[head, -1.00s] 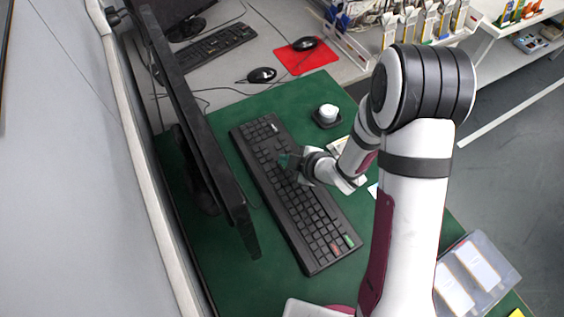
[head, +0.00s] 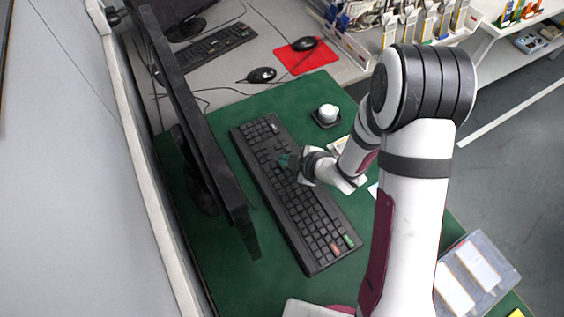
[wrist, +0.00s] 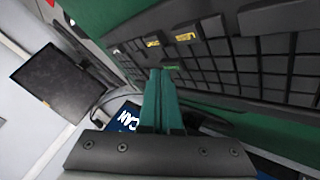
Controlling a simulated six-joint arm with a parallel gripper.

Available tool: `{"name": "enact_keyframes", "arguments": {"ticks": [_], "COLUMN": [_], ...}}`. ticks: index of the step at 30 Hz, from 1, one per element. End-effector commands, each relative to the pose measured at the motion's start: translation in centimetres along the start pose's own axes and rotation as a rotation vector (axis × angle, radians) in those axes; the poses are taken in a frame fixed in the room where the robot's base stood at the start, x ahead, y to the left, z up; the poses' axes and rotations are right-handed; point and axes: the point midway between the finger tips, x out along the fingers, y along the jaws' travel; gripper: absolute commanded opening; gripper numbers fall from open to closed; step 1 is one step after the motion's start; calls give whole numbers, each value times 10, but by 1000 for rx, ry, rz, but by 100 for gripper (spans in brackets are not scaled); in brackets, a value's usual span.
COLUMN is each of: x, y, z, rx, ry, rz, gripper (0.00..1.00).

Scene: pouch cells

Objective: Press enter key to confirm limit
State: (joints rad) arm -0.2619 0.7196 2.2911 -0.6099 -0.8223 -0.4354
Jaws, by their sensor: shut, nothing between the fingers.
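The black keyboard (head: 290,195) lies on the green mat in front of the monitor. A red key (head: 334,248) and a green key (head: 350,241) show at its near end. My gripper (head: 284,160) is over the far half of the keyboard, its green fingers shut and empty. Two keys with yellow labels (wrist: 186,37) show beyond. I cannot tell whether the tips touch a key, nor which key is enter.
The monitor (head: 195,120) stands along the left of the keyboard. A small white object on a dark base (head: 327,114) sits to the right. A mouse (head: 261,75) lies at the back with cables. A clear tray (head: 480,270) is at the near right.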

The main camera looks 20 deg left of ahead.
Motion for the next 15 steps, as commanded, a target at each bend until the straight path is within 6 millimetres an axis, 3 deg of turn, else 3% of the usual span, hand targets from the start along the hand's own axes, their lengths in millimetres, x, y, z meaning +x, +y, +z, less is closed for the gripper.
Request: {"name": "enact_keyframes", "arguments": {"ticks": [15], "x": [-10], "y": [8], "z": [-8], "rx": [-2], "ry": [1], "rz": [2], "gripper": [0]}}
